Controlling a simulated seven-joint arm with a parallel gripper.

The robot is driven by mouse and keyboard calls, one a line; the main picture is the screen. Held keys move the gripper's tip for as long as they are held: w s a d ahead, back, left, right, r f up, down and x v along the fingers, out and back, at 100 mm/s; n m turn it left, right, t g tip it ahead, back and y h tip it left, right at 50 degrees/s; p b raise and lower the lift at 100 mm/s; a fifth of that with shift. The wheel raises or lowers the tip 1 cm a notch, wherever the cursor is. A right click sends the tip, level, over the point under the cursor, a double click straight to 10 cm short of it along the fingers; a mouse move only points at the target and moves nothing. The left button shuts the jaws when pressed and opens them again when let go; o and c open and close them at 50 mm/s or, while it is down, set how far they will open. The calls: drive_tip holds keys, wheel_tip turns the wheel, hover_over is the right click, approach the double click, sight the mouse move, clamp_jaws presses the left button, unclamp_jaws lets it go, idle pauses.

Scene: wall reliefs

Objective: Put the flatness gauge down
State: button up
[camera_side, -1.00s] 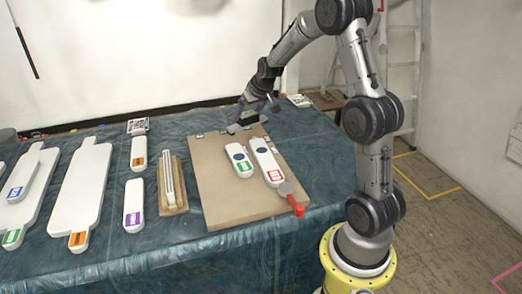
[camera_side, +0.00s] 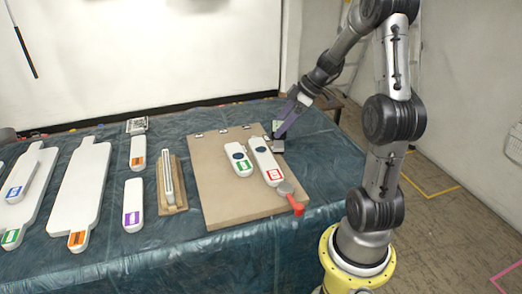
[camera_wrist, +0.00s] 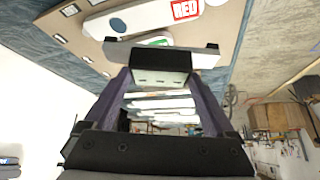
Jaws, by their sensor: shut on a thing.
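My gripper (camera_side: 281,133) is shut on the flatness gauge (camera_side: 278,146), a small grey bar with a dark block on it. In the side view the gauge is at the right edge of the brown board (camera_side: 215,200); I cannot tell whether it touches anything. In the wrist view the gauge's pale bar with black ends (camera_wrist: 145,52) spans across in front of the fingers of my gripper (camera_wrist: 162,85). Two white pieces lie on the board, one with a green label (camera_side: 238,157) and one with a red label (camera_side: 263,160), just left of the gauge.
A tool with a grey disc and red handle (camera_side: 297,208) lies at the board's lower right corner. A wooden block with a metal strip (camera_side: 171,185) and several white labelled pieces (camera_side: 81,195) lie to the left. The blue-covered table (camera_side: 328,165) is bare right of the board.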

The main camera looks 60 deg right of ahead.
drive_tip(key=r+n, duration=0.1)
drive_tip(key=s+a+n+y, duration=0.1)
drive_tip(key=shift+s+a+r+n+g, duration=0.2)
drive_tip(key=shift+r+n+g, duration=0.1)
drive_tip(key=shift+r+n, duration=0.1)
drive_tip(key=shift+a+r+n+y, duration=0.3)
drive_tip(key=shift+n+y, duration=0.1)
drive_tip(key=shift+n, duration=0.1)
drive_tip(key=w+d+f, duration=0.2)
drive_tip(key=w+f, duration=0.1)
drive_tip(key=w+d+f, duration=0.3)
drive_tip(key=w, duration=0.1)
drive_tip(key=w+d+f, duration=0.3)
drive_tip(key=shift+w+d+f, duration=0.2)
drive_tip(key=shift+d+f, duration=0.05)
drive_tip(key=shift+w+d+f, duration=0.1)
drive_tip(key=shift+f, duration=1.55)
drive_tip(key=o, duration=1.2)
drive_tip(key=shift+f, duration=0.15)
